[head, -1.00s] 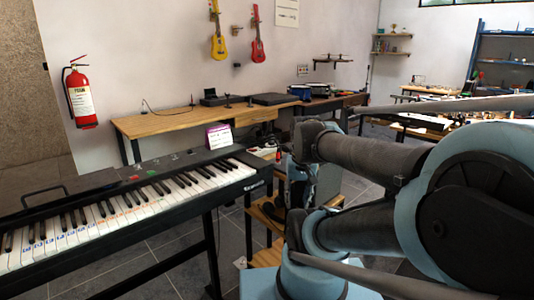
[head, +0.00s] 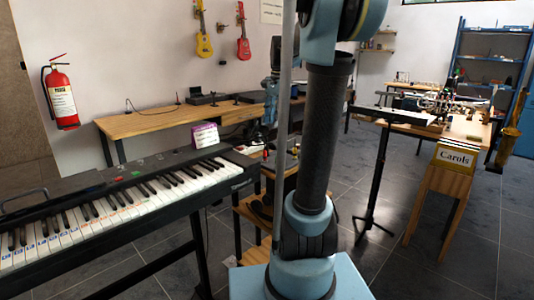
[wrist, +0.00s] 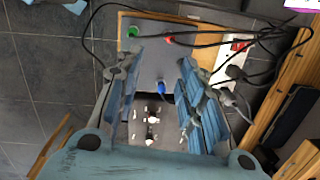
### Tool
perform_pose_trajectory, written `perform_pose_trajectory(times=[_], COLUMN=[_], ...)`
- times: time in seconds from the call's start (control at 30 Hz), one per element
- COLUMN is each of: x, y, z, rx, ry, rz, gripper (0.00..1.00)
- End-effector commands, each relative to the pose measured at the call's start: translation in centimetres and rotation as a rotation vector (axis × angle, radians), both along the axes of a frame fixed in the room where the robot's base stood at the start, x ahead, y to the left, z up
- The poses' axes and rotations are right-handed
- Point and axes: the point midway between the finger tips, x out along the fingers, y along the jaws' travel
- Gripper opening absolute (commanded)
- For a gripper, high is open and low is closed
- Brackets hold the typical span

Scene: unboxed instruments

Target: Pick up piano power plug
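In the wrist view my gripper (wrist: 160,60) is open, with its two ribbed blue-grey fingers apart and nothing held. Between and beyond the fingers is a grey panel (wrist: 150,62) with a green (wrist: 132,32), a red (wrist: 169,40) and a blue (wrist: 161,87) coloured part. A black cable runs across the top of the view. At right, beyond the right finger, a dark plug-like piece (wrist: 235,73) on a cable lies by a white and red power strip (wrist: 230,48). I cannot tell which plug belongs to the piano (head: 120,203). My gripper is mostly hidden in the head view.
A small wooden shelf stand (head: 250,212) is right of the piano, partly behind my arm. A wooden desk (head: 150,122) runs along the wall. A music stand (head: 382,165) and a Carols book (head: 456,157) stand at right. Grey tiled floor (head: 430,260) is open at lower right.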

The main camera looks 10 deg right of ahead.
Motion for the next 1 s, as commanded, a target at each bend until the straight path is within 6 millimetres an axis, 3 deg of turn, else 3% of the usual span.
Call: perform_pose_trajectory(times=[0.03,0.2,0.4,0.57,1.0], x=[1.6,5.7,8.4,9.0,8.6], y=[-0.2,-0.8,-1.2,-1.2,-0.1], z=[0.5,1.7,2.3,1.8,-5.4], rx=[0.005,0.021,0.032,0.033,0.033], ry=[0.011,0.052,0.08,0.086,0.085], rz=[-0.041,-0.18,-0.275,-0.294,-0.291], gripper=[0.36,0.36,0.36,0.36,0.36])
